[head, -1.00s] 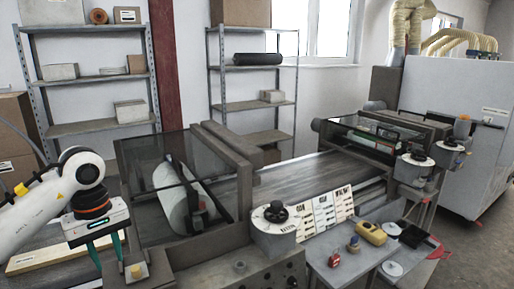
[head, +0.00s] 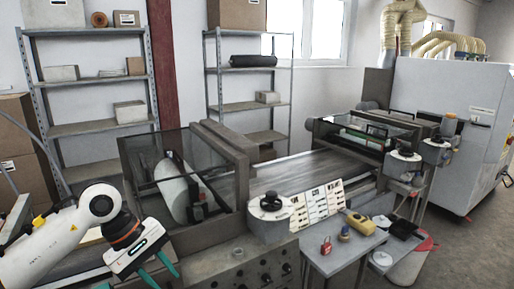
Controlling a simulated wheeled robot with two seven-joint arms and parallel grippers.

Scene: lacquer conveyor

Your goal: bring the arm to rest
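My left arm comes in from the left, white with an orange ring at the wrist. My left gripper (head: 154,283) has two green fingers that point down and to the right, spread apart at the front left corner of the machine. Its fingertips run to the bottom edge, and I see nothing between the fingers. My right gripper is out of view.
The conveyor belt (head: 310,172) runs behind the control box (head: 250,268). A glass-sided guard (head: 165,185) covers a white roller (head: 181,188). A side table (head: 340,262) holds a red padlock (head: 326,247) and a yellow device (head: 360,223). Shelves (head: 98,128) stand behind.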

